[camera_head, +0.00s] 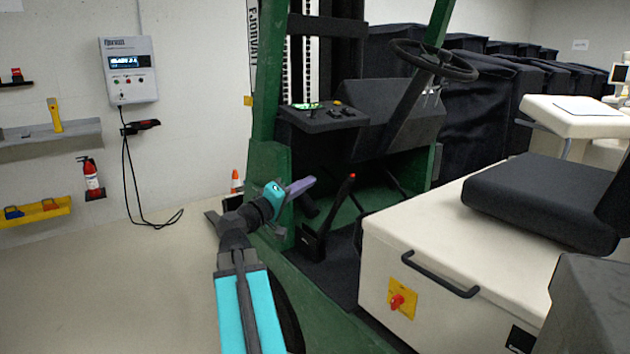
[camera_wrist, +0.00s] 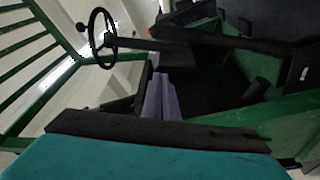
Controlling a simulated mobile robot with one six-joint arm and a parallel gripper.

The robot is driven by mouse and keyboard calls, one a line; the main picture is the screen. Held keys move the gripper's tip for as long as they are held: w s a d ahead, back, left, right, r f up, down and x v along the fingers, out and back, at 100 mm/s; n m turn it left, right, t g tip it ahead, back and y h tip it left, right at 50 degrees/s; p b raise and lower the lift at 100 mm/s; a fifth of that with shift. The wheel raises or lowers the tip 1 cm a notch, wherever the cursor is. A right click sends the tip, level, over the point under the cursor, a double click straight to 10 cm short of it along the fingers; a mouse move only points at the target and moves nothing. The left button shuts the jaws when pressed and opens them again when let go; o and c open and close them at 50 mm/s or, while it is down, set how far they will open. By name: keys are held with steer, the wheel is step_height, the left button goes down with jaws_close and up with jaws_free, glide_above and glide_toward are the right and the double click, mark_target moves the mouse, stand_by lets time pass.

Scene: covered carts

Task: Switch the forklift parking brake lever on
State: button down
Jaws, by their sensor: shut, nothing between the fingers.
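The parking brake lever (camera_head: 341,203) is a black lever with a red tip, rising at a tilt from a black base on the floor of the green forklift (camera_head: 266,165). My gripper (camera_head: 311,182) is shut and empty, at the forklift's open side, to the left of the lever's red tip in the head view. A gap shows between them in that view. In the wrist view my purple gripper fingers (camera_wrist: 161,97) are together and point into the cab.
The steering wheel (camera_head: 435,60) and dashboard (camera_head: 325,117) are above and behind the lever. The white seat base (camera_head: 450,245) with a black handle and red knob stands to the right. A green post (camera_head: 268,75) rises close to my arm. Open floor lies at left.

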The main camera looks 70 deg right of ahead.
steer(key=shift+v, duration=1.35)
